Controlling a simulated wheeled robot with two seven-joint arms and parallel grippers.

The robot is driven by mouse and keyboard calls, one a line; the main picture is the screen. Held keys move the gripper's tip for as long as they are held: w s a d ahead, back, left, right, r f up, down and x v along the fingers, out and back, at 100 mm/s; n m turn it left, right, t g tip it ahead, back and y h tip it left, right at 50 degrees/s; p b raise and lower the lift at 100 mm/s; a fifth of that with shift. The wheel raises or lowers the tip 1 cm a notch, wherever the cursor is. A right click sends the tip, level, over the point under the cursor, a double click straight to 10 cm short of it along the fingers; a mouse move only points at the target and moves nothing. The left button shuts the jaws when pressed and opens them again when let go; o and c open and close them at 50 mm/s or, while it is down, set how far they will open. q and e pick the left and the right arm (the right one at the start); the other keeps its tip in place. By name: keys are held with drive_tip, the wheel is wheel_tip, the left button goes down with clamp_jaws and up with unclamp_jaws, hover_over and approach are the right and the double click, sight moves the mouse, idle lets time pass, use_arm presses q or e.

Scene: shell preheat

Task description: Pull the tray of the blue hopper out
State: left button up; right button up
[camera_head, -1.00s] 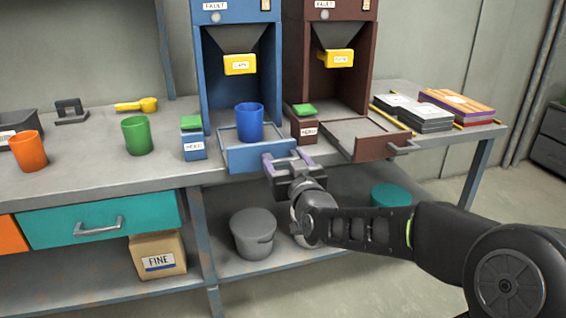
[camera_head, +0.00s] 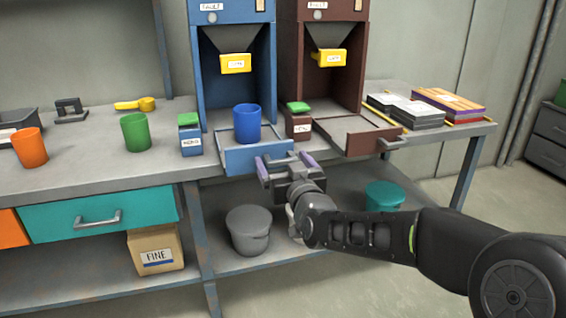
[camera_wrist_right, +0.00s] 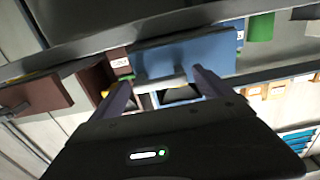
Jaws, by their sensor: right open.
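The blue hopper (camera_head: 198,75) stands at the back of the bench. Its blue tray (camera_head: 240,160) sticks out at the bottom, with a blue cup (camera_head: 247,122) standing in it. My right gripper (camera_head: 286,162) is open at the right part of the tray's front; its purple-sided fingers stand apart. In the right wrist view, the tray's blue front (camera_wrist_right: 190,52) lies ahead of the open fingers, and a grey handle bar (camera_wrist_right: 162,84) shows between them. I cannot tell whether the fingers touch the bar. My left gripper is not in view.
A brown hopper (camera_head: 287,75) with its own tray (camera_head: 360,143) stands close on the right. Small blue (camera_head: 190,140) and brown (camera_head: 298,125) boxes flank the blue tray. A grey bucket (camera_head: 247,232) is on the lower shelf. Free space lies in front of the bench.

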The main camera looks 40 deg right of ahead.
drive_tip(key=p+v, duration=0.1)
drive_tip(key=v, duration=0.6)
drive_tip(key=shift+s, duration=0.4)
drive_tip(key=shift+a, duration=0.1)
